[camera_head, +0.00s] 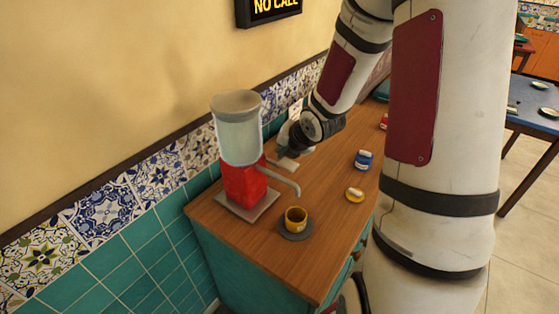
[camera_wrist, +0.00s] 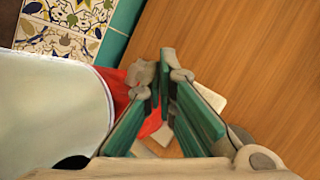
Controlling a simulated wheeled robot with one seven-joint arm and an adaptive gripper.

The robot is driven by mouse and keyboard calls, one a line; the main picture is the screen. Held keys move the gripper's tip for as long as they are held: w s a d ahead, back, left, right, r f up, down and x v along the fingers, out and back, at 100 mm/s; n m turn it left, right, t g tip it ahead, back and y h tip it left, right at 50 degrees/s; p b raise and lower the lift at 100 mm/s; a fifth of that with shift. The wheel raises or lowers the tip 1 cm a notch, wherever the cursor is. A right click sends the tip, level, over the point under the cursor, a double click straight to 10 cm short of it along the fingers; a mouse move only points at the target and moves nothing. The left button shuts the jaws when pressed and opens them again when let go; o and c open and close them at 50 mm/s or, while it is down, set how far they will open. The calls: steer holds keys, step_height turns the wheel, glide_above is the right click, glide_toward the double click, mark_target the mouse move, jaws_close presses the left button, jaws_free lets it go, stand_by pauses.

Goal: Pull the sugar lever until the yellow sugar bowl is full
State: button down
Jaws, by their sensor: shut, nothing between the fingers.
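The sugar dispenser (camera_head: 246,180) has a red body, a pale clear hopper and a grey spout (camera_head: 284,180) at its front right. The yellow sugar bowl (camera_head: 296,221) stands upright on a round grey pad below the spout end; its inside looks dark. A pale flat lever (camera_head: 286,164) sticks out from the dispenser's right side. My gripper (camera_head: 284,153) is shut and empty, close above the lever; I cannot tell if they touch. In the wrist view, my fingers (camera_wrist: 166,75) meet in front of the red body, and a pale piece, likely the lever (camera_wrist: 211,97), shows partly behind the right finger.
A yellow lid (camera_head: 355,195) with a pale handle lies right of the bowl. A blue pot (camera_head: 363,160) and a red one (camera_head: 384,122) stand farther back. The tiled wall (camera_head: 105,215) runs close behind the dispenser. The wooden counter (camera_head: 325,240) is clear at the front right.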

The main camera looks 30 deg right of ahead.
steer(key=shift+s+f+b, duration=0.15)
steer(key=shift+f+b, duration=1.15)
steer(key=shift+f, duration=0.15)
stand_by(1.6)
stand_by(0.4)
steer(key=shift+r+p, duration=1.3)
steer(key=shift+r, duration=0.6)
steer(key=r+p, duration=0.2)
steer(key=r, duration=0.1)
steer(key=r+p, duration=0.2)
steer(key=shift+w+a, duration=0.1)
steer(key=shift+w, duration=0.25)
